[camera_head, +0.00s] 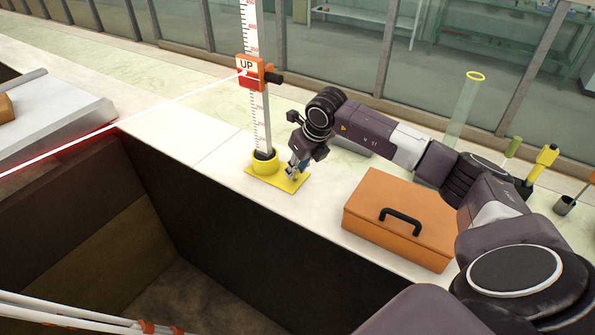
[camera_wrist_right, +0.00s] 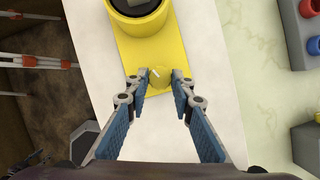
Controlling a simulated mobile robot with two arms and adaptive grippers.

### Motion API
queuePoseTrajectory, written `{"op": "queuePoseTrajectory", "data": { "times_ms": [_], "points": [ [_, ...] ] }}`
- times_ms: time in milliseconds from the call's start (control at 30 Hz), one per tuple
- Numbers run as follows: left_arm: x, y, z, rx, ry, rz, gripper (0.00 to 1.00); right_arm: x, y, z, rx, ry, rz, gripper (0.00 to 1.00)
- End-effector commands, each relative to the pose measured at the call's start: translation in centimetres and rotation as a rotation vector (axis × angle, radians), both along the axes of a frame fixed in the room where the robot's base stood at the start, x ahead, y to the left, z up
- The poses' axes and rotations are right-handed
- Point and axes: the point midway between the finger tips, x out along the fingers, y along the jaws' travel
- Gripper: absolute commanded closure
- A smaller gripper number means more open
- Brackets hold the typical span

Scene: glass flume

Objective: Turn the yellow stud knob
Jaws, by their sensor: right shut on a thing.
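The yellow stud knob (camera_wrist_right: 160,74) stands on a yellow base plate (camera_wrist_right: 135,56), between my right fingertips in the right wrist view. A pale mark shows on its top. In the head view the plate (camera_head: 262,178) carries a yellow collar (camera_head: 264,163) with an upright white scale post (camera_head: 261,122); the knob is hidden behind my gripper there. My right gripper (camera_head: 297,172) points down at the right part of the plate. In the wrist view my right gripper (camera_wrist_right: 157,80) is shut on the knob, with blue pads either side.
An orange "UP" slider (camera_head: 250,72) with a dark side knob is on the post, and a red-white beam reaches it from the left. An orange case (camera_head: 400,218) stands right of the gripper. The deep flume channel (camera_head: 200,225) opens in front of the ledge.

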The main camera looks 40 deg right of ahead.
Motion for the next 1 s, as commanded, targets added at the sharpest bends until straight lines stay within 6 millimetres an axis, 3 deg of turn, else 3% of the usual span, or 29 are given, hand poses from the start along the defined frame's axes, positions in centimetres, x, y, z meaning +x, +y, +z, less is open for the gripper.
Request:
{"op": "queuePoseTrajectory", "data": {
  "times_ms": [500,1000],
  "points": [
    [0.0,0.0,-3.2,0.000,0.000,0.000,0.60,0.2,0.4,0.0,0.001,-0.005,-0.401,1.00],
    [0.0,0.0,-3.8,0.000,0.000,0.000,0.60,0.2,0.4,0.2,0.002,-0.002,-0.518,1.00]
  ]
}}
